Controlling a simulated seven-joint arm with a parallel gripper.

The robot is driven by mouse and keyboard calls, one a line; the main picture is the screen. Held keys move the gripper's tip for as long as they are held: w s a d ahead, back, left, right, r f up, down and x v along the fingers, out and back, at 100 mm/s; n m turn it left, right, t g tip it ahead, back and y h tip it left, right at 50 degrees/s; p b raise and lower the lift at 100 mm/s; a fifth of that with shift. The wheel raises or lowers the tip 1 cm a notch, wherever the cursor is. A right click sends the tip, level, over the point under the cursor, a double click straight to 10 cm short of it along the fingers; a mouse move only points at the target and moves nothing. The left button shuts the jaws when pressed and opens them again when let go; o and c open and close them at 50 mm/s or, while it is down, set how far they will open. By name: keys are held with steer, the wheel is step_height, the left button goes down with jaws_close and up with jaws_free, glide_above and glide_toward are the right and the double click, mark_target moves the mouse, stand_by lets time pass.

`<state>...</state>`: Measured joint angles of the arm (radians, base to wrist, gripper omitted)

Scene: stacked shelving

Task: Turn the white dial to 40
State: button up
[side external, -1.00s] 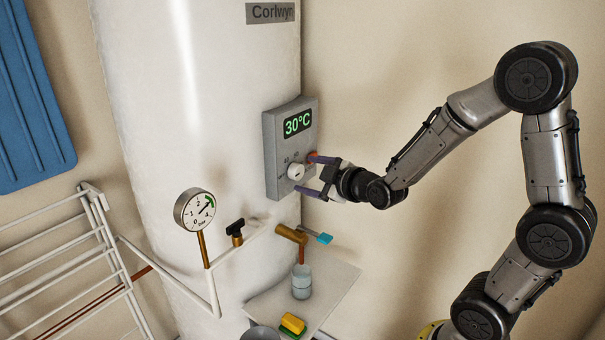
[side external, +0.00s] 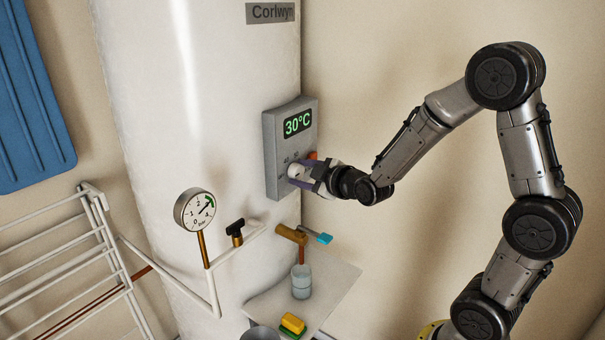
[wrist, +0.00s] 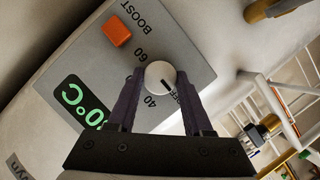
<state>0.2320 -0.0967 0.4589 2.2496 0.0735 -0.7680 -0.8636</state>
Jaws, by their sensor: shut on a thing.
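The white dial (wrist: 161,75) is on the grey control panel (wrist: 92,58); in the side view the dial (side external: 295,171) is partly covered by my fingers. Its black mark points toward OFF in the wrist view, with the printed 40 (wrist: 150,101) and 60 (wrist: 139,55) beside it. The panel's green display (side external: 298,122) reads 30°C. My gripper (wrist: 160,78) has one purple finger on each side of the dial and is shut on it. My gripper (side external: 299,174) reaches the panel from the right.
An orange BOOST button (wrist: 117,32) sits on the panel close to the dial. Below are a brass tap (side external: 291,234) with a blue handle and a small shelf (side external: 336,284) with a cup and sponge. A pressure gauge (side external: 195,209) is at left.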

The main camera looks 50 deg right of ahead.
jaws_close()
steer(key=m, duration=0.1)
steer(key=m+y, duration=0.1)
steer(key=m, duration=0.1)
steer(key=shift+d+r+g+y, duration=0.1)
steer(key=shift+d+g+y, duration=0.2)
steer(key=shift+y, duration=0.1)
steer(key=m+y, duration=0.1)
steer(key=m, duration=0.1)
steer(key=shift+m+y, duration=1.2)
steer(key=shift+m, duration=0.3)
steer(key=o, duration=1.1)
jaws_free()
